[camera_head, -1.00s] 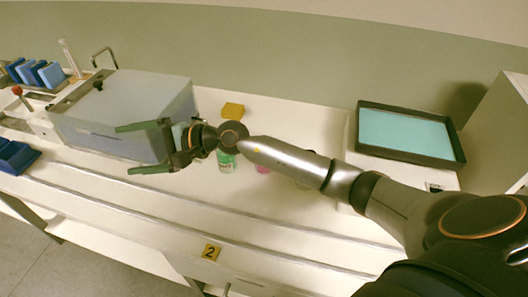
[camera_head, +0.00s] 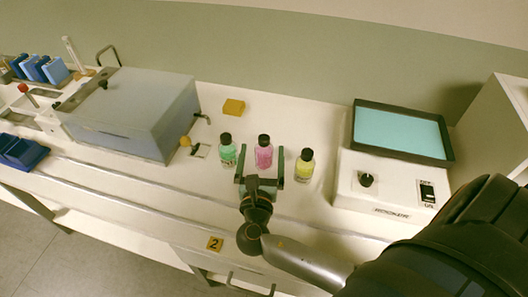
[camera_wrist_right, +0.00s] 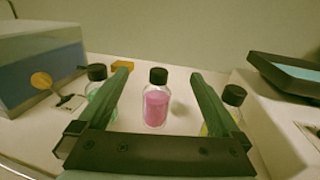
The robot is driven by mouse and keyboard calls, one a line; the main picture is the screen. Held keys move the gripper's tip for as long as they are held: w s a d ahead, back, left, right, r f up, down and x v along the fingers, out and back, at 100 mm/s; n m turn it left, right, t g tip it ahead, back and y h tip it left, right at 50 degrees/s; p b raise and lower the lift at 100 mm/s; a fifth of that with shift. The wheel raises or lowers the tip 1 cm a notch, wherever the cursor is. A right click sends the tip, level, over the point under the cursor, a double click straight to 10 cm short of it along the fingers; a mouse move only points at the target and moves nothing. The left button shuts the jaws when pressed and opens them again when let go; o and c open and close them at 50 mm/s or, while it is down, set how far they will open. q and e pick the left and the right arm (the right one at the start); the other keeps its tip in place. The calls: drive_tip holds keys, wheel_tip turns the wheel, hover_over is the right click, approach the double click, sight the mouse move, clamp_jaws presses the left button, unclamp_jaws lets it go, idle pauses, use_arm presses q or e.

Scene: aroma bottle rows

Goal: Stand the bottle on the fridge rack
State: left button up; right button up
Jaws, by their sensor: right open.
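A pink bottle with a black cap (camera_head: 264,156) stands upright on the bench, between a green bottle (camera_head: 228,155) and a yellow bottle (camera_head: 304,168). My right gripper (camera_head: 260,170) is open, just in front of the pink bottle. In the right wrist view the pink bottle (camera_wrist_right: 156,108) shows upright between the two open fingers, with no visible contact. The green bottle (camera_wrist_right: 97,92) and yellow bottle (camera_wrist_right: 230,105) show partly behind the fingers there. My left gripper is not in view. I cannot pick out a fridge rack.
A grey lidded box (camera_head: 140,115) stands to the left, with a yellow knob (camera_head: 185,141) beside it. A yellow block (camera_head: 233,107) lies behind the bottles. A white device (camera_head: 385,190) with a dark-rimmed teal tray (camera_head: 400,133) is on the right. Blue racks sit far left.

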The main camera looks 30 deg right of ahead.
sight(264, 152)
drive_tip(key=f, duration=0.2)
drive_tip(key=f+b, duration=0.1)
drive_tip(key=f, duration=0.4)
drive_tip(key=shift+w+d+f, duration=0.25)
drive_tip(key=shift+w+f, duration=0.1)
drive_tip(key=x, duration=0.6)
drive_tip(key=shift+w+d, duration=0.2)
drive_tip(key=shift+w, duration=0.05)
clamp_jaws()
